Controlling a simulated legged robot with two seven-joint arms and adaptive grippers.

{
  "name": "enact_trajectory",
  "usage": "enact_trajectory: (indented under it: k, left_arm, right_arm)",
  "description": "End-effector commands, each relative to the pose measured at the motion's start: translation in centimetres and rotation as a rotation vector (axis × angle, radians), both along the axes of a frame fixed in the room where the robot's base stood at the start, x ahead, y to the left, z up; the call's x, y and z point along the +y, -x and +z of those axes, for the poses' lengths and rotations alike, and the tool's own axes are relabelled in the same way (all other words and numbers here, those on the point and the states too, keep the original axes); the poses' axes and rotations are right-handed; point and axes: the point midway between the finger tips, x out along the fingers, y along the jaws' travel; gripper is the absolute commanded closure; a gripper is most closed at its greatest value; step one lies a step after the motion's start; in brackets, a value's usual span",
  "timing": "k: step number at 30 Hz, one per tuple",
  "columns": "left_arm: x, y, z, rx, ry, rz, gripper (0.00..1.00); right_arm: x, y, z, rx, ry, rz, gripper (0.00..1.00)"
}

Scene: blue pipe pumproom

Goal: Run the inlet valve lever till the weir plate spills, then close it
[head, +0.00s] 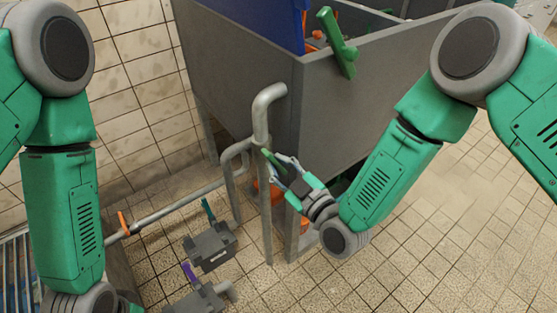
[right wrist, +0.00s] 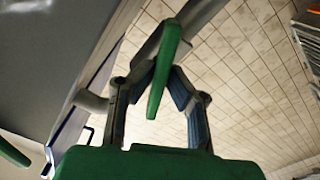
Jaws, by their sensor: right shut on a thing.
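A green lever (right wrist: 165,62) lies between the fingers of my right gripper (right wrist: 162,84) in the right wrist view. In the head view the right gripper (head: 276,170) is shut on this lever (head: 271,158), at the grey upright pipe (head: 264,130) beside the tank corner. The fingers hide part of the lever. A grey tank (head: 390,85) stands behind, with a blue panel (head: 262,18) on its left side. I cannot tell which part is the weir plate, nor see any water spilling. My left gripper is out of view below the left arm.
A thin grey pipe with an orange lever (head: 123,223) runs along the left wall. Two grey blocks, one with a teal lever (head: 208,210) and one with a purple lever (head: 190,274), sit low. A green bar (head: 337,42) crosses the tank rim. Tiled floor at right is clear.

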Motion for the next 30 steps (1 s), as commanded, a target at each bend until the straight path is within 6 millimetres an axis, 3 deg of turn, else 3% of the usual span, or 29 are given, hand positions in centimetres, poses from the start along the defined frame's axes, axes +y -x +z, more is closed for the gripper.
enact_trajectory:
  k: [15,30]
  left_arm:
    - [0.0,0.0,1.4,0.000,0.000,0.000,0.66]
    - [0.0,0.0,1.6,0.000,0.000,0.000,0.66]
  right_arm:
    - [-0.1,-0.2,0.1,0.231,-0.323,-0.004,1.00]
    - [0.0,-0.3,0.2,0.296,-0.418,-0.003,1.00]
